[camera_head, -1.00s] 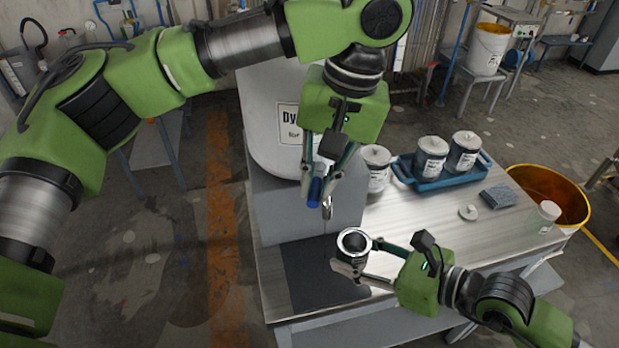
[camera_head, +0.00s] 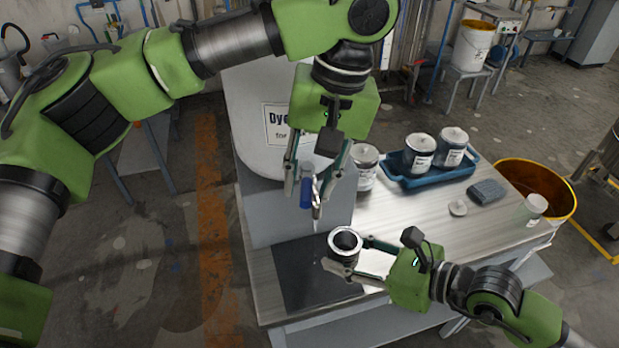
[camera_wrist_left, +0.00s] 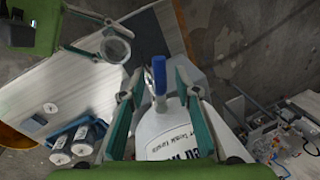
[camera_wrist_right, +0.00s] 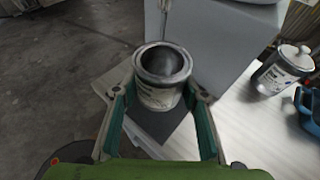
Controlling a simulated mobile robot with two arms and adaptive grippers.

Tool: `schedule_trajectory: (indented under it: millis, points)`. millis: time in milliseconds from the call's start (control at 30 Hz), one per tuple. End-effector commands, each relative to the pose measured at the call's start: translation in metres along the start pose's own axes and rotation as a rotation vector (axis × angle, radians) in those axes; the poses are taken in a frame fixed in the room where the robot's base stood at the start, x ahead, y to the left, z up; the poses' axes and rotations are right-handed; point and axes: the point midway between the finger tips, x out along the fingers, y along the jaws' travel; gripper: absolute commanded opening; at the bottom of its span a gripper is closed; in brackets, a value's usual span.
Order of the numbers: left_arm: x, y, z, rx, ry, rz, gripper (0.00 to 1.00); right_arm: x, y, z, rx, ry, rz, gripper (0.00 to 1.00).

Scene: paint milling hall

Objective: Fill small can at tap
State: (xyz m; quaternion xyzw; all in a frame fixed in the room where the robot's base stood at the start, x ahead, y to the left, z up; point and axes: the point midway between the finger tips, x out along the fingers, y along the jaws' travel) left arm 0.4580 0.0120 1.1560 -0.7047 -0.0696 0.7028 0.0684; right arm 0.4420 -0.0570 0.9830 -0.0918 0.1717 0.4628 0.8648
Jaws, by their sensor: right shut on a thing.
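The small can (camera_head: 345,243) is open-topped, grey metal with a pale label, and upright. My right gripper (camera_head: 350,262) is shut around its side and holds it over the dark mat; it also shows in the right wrist view (camera_wrist_right: 160,98). The tap (camera_head: 317,203) has a metal spout and a blue handle (camera_head: 306,191), in front of the big pale dye vessel (camera_head: 265,115). The can is below and slightly right of the spout. My left gripper (camera_head: 314,190) is open, its fingers apart on either side of the blue handle. A thin pale streak shows under the spout; I cannot tell whether it is liquid.
A lidded can (camera_head: 364,172) stands beside a blue tray (camera_head: 425,182) with two more lidded cans. A loose lid (camera_head: 458,208), a grey-blue sponge (camera_head: 487,191) and a white cup (camera_head: 536,204) lie farther right on the metal table. A yellow drum (camera_head: 560,178) stands beyond.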

Motion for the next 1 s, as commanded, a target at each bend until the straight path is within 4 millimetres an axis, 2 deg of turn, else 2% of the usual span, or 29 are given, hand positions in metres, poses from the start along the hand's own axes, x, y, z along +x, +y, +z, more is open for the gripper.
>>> schedule_trajectory:
  millis: [133, 233, 700, 833, 1000]
  points:
    - [-0.002, 0.0, 0.0, 0.001, -0.001, -0.001, 0.3, 0.0, 0.0, 0.0, 0.0, 0.0, 0.0, 0.18]
    - [-0.011, 0.0, 0.0, 0.0, 0.002, -0.001, 0.3, 0.0, 0.0, 0.0, 0.0, -0.001, 0.0, 0.18]
    - [-0.099, 0.001, -0.001, -0.003, 0.004, 0.0, 0.3, 0.0, 0.0, 0.0, 0.0, 0.0, 0.0, 0.18]
    - [-0.113, 0.001, -0.001, -0.001, 0.002, -0.001, 0.3, 0.0, 0.0, 0.0, 0.0, -0.001, 0.0, 0.18]
    - [-0.12, 0.0, -0.001, 0.0, 0.0, 0.0, 0.3, 0.0, 0.0, 0.0, 0.0, -0.001, 0.0, 0.18]
